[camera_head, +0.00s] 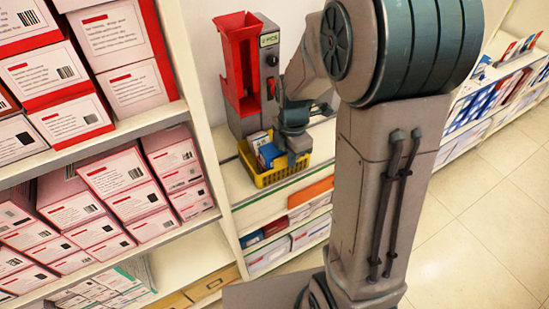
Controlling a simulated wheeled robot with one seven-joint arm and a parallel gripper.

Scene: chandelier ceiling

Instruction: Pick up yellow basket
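The yellow basket (283,176) stands on a white shelf in the middle of the head view, in front of a red and grey machine. It holds a few small boxes, one of them blue (269,154). My gripper (293,154) points down at the basket's right part, over or at its rim. My arm and wrist hide the far right side of the basket. The fingertips are small and dark, so I cannot tell whether they touch the basket or how far apart they are.
The red and grey machine (240,70) stands right behind the basket. Tall shelves packed with red and white boxes (115,180) fill the left. Lower shelves under the basket hold more boxes (312,191). Another stocked shelf (490,100) stands at right. The tiled floor (470,235) is clear.

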